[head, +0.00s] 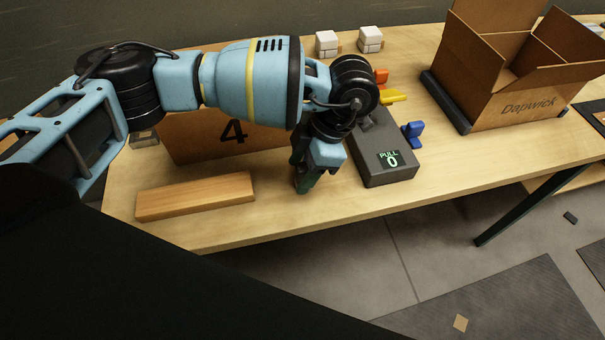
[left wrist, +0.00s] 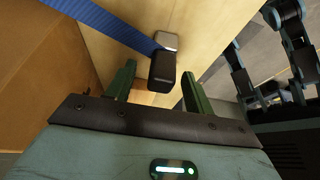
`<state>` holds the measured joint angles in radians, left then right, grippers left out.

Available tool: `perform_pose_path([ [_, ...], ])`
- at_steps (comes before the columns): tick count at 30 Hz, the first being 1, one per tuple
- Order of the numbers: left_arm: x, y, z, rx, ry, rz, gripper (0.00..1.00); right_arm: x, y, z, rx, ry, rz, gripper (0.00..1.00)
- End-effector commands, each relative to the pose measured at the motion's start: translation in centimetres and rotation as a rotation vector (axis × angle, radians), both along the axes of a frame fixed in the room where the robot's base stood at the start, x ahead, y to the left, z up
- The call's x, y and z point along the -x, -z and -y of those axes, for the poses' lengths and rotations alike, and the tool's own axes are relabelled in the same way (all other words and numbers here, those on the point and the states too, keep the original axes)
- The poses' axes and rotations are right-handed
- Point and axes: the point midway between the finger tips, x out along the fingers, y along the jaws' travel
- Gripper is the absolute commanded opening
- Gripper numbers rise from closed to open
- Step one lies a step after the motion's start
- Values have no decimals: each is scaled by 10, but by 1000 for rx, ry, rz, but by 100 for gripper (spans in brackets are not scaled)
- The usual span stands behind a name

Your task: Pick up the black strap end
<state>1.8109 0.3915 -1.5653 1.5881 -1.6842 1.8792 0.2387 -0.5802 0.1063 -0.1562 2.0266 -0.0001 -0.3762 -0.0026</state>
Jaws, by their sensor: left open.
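The black strap end (left wrist: 162,70) hangs on a blue strap (left wrist: 112,22) in the left wrist view, with a silver metal piece (left wrist: 168,41) just beyond it. My left gripper (left wrist: 159,72) is open, its two green fingers apart on either side of the strap end in that view. Gaps show between the strap end and both fingers; I cannot tell the depth between them. In the head view my left gripper (head: 303,182) points down over the table, and the strap end is hidden there. My right gripper is not clearly visible.
A grey box reading "PULL 0" (head: 375,182) stands right of the gripper on the wooden table (head: 440,165). A wooden block (head: 195,196) lies left, before a cardboard box marked 4 (head: 195,140). An open "Dapwick" carton (head: 530,105) stands right.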

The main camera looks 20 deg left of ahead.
Motion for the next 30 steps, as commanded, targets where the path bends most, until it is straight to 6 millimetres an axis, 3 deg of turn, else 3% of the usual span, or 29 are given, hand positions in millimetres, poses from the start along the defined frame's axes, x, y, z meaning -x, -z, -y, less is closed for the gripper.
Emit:
perform_pose_path([
  [4,3,14,-4,0,1,0,53,-1,-1,0,-1,0,3,36],
  [10,3,15,-4,0,1,0,53,0,-1,0,0,0,1,36],
  [22,3,14,-4,1,1,0,3,2,1,0,1,0,-6,36],
  [30,3,13,-4,1,1,1,3,3,1,0,1,-1,-7,36],
])
